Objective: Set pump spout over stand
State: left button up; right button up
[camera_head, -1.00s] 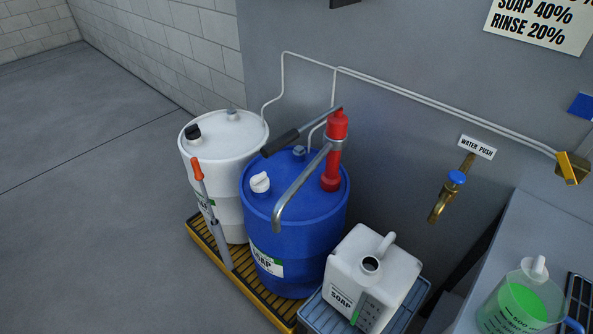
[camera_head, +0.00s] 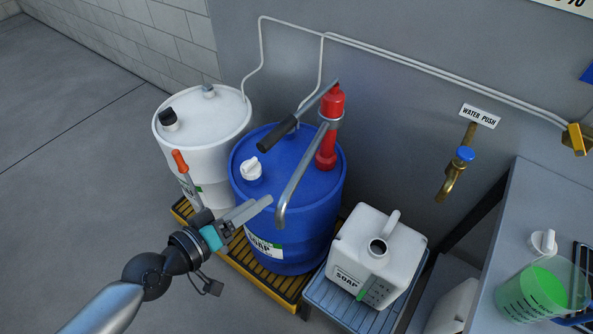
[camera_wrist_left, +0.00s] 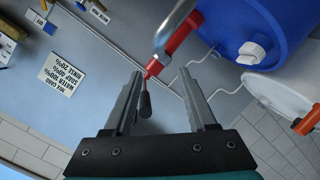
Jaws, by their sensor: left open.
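A red hand pump (camera_head: 328,150) stands on the blue drum (camera_head: 300,235). Its bent grey spout (camera_head: 293,185) reaches over the drum's front edge, its end hanging left of the blue slatted stand (camera_head: 330,304). A white soap can (camera_head: 365,270) with an open mouth sits on that stand. My left gripper (camera_head: 262,205) is open and empty at the drum's front, its tips close to the spout's lower end. In the left wrist view the spout (camera_wrist_left: 172,30) shows just beyond the open left gripper (camera_wrist_left: 160,75); contact cannot be told. My right gripper is not in view.
A brass tap (camera_head: 452,178) is on the wall. A jug of green liquid (camera_head: 535,298) stands on the right-hand bench. Floor at left is clear.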

aim_at(290, 181)
pick_arm(q)
jog(key=x, duration=1.4)
grip_shut()
dwell(1.1)
